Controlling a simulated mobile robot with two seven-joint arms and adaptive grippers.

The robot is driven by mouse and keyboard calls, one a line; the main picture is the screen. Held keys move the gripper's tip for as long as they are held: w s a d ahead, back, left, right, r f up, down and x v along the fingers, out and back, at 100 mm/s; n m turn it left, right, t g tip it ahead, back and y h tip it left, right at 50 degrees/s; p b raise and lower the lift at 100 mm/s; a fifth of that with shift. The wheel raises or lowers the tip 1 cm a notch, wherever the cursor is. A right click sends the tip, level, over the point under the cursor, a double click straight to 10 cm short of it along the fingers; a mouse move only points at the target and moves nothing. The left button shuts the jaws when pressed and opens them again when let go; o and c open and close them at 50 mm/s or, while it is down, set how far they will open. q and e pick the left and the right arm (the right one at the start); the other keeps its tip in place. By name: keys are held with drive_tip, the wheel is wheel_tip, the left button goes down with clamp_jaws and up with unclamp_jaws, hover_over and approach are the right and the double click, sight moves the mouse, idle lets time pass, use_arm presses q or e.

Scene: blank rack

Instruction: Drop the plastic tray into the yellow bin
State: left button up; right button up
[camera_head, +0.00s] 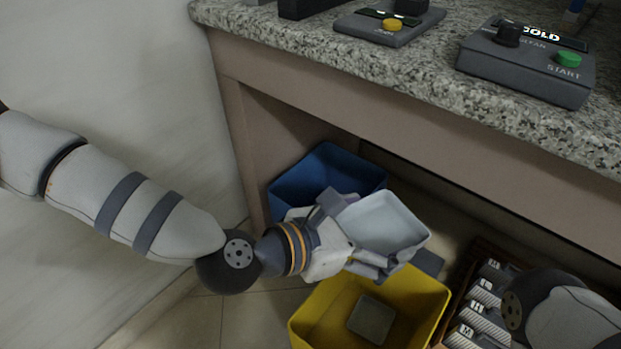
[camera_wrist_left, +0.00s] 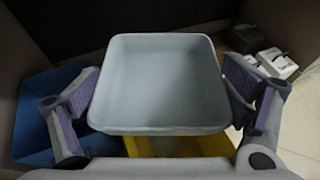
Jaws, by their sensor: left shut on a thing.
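A pale grey-blue plastic tray (camera_head: 382,224) is held above the yellow bin, near its back edge. In the left wrist view the tray (camera_wrist_left: 160,82) fills the middle, with a finger against each side. My left gripper (camera_head: 372,232) is shut on the tray. The yellow bin (camera_head: 420,300) stands on the floor under the counter. A greyish square object (camera_head: 371,320) lies inside it. Part of the yellow bin (camera_wrist_left: 185,146) shows below the tray in the left wrist view. My right arm shows at the lower right; its gripper is out of view.
A blue bin (camera_head: 325,175) stands behind the yellow one, close to the tray; the blue bin (camera_wrist_left: 40,105) is at the left in the wrist view. A granite counter (camera_head: 430,90) overhangs above, carrying control boxes (camera_head: 530,65). A dark crate with labelled items (camera_head: 487,300) stands at the right.

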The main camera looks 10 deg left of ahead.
use_arm(q)
drive_tip(key=s+d+f+m+g+h+b, duration=0.1)
drive_tip(key=d+f+b, duration=0.1)
drive_tip(key=f+b, duration=0.3)
drive_tip(key=s+d+f+m+g+b, duration=0.1)
drive_tip(key=f+b, duration=0.3)
drive_tip(key=f, duration=0.9)
drive_tip(key=shift+d+m+g+h+b, duration=0.4)
drive_tip(key=shift+d+m+g, duration=0.3)
drive_tip(key=shift+d, duration=0.05)
use_arm(e)
wheel_tip(320, 180, down, 10)
drive_tip(key=s+g, duration=0.2)
drive_tip(key=shift+r, duration=0.2)
use_arm(q)
drive_tip(key=shift+s, duration=0.1)
use_arm(e)
drive_tip(key=shift+s, duration=0.1)
use_arm(q)
drive_tip(key=o, duration=0.6)
drive_tip(key=shift+o, duration=0.2)
drive_tip(key=v, duration=1.2)
